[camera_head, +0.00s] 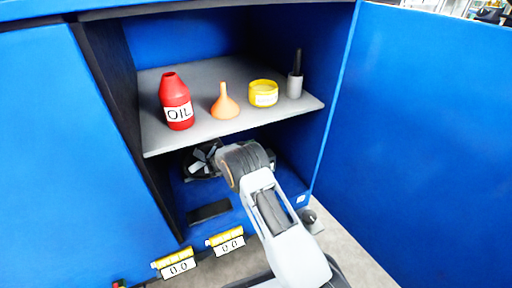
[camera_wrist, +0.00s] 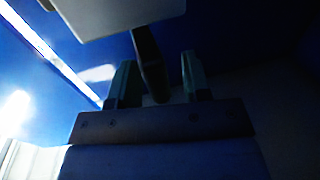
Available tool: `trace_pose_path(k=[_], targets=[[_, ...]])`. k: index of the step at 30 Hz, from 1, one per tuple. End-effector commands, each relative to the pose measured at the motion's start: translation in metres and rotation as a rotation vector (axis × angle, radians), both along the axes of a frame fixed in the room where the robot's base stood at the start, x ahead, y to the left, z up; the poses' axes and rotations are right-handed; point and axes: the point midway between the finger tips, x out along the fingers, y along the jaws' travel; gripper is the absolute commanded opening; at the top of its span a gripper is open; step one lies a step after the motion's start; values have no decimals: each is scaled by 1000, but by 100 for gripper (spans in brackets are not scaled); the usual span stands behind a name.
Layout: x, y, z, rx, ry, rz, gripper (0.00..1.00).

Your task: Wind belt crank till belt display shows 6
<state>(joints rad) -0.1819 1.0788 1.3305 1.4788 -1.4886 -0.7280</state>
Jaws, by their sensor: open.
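My gripper (camera_wrist: 157,60) is open in the wrist view, with one finger on each side of a dark bar (camera_wrist: 149,62). The bar hangs from a pale block (camera_wrist: 120,14) and looks like a crank handle, but the view is too dark to be sure. I cannot tell whether the fingers touch it. In the head view my arm reaches under the shelf, and its end hides most of what is there. Two small displays, a left one (camera_head: 179,267) and a right one (camera_head: 230,245), each seem to read 0 0. Their yellow labels are too small to read.
The grey shelf (camera_head: 205,138) above my arm holds a red oil bottle (camera_head: 175,101), an orange funnel (camera_head: 225,102), a yellow tin (camera_head: 263,93) and a grey holder (camera_head: 294,86). A blue door (camera_head: 425,130) stands at the right. A dark flat piece (camera_head: 209,211) lies low inside.

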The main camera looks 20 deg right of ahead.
Motion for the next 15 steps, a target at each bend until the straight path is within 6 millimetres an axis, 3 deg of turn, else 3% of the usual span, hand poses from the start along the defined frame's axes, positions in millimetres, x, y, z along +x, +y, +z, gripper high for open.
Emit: trace_pose_path(k=[15], targets=[[-29,93,3,-1,1,2,44]])
